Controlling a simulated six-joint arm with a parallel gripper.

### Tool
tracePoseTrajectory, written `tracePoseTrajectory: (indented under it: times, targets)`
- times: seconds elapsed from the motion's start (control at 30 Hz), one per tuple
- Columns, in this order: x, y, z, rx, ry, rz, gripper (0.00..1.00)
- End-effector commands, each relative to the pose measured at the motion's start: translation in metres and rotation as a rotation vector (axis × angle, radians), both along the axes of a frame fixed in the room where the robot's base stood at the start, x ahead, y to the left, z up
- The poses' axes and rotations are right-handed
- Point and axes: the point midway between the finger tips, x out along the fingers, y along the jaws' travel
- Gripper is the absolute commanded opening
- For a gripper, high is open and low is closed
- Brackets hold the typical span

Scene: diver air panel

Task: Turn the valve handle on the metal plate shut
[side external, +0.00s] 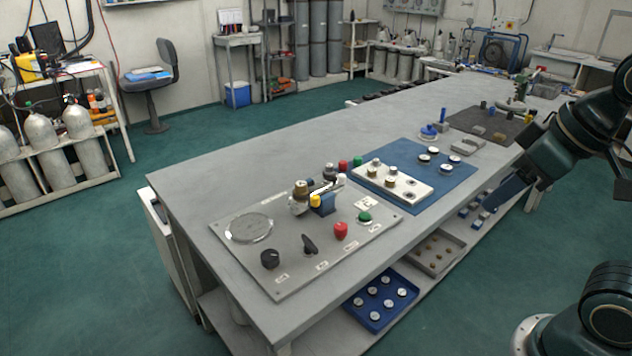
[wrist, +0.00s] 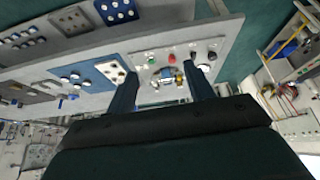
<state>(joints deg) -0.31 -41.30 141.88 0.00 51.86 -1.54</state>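The metal plate (side external: 285,275) lies on the near end of the grey bench in the side view. It carries a metal valve (side external: 302,196) with a blue and yellow part (side external: 322,204) at its front, which may be the handle; its exact angle is too small to tell. In the wrist view the plate (wrist: 143,72) and the valve (wrist: 167,74) show far off between my fingers. My gripper (side external: 486,207) is off the bench's right edge, well apart from the valve. Its two dark blue fingers (wrist: 160,72) are spread and empty.
The plate also holds a round gauge (side external: 249,227), a black knob (side external: 270,259), a black selector (side external: 309,244), a red knob (side external: 341,231) and a green knob (side external: 364,217). A blue mat (side external: 450,186) with a white block (side external: 420,191) lies beside it. Trays sit on the shelf below.

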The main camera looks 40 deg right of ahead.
Motion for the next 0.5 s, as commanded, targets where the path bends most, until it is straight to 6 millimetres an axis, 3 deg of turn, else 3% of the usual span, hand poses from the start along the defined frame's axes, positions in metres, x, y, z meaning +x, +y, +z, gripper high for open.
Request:
tracePoseTrajectory:
  times: [0.03,0.1,0.13,0.5]
  targets:
    - [0.004,0.001,0.002,-0.007,0.008,0.017,0.63]
    - [0.012,0.002,0.005,-0.019,0.021,0.049,0.77]
    - [0.015,0.003,0.007,-0.027,0.028,0.065,0.78]
    - [0.083,0.017,0.024,-0.128,0.128,0.343,0.78]
